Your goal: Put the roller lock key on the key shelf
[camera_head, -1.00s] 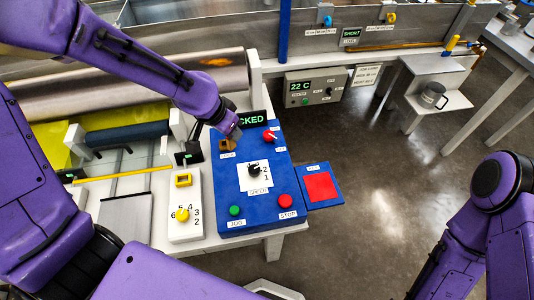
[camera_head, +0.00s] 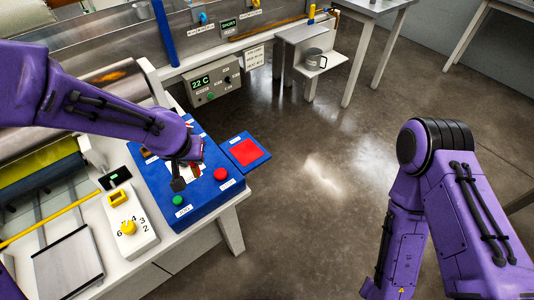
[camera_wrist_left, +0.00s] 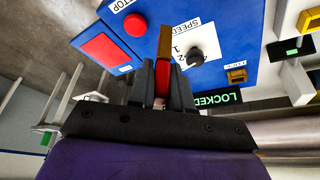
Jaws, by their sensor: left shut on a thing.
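My left gripper (camera_head: 181,182) is above the blue control panel (camera_head: 203,199). In the left wrist view its fingers (camera_wrist_left: 161,88) are shut on the roller lock key (camera_wrist_left: 166,43), which has a brass-coloured end and a red part between the fingers. The key is hard to make out in the head view. The key shelf appears to be the small blue plate with a red square (camera_head: 245,150) beside the panel; it also shows in the wrist view (camera_wrist_left: 104,48), empty. The brass lock socket (camera_wrist_left: 237,75) is on the panel, apart from the key. My right gripper is out of the picture.
A red button (camera_head: 220,174) and green button (camera_head: 177,200) stand on the panel's front. A white box with a yellow knob (camera_head: 128,228) is left of it. The display (camera_wrist_left: 217,98) reads LOCKED. Open floor lies right of the plate.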

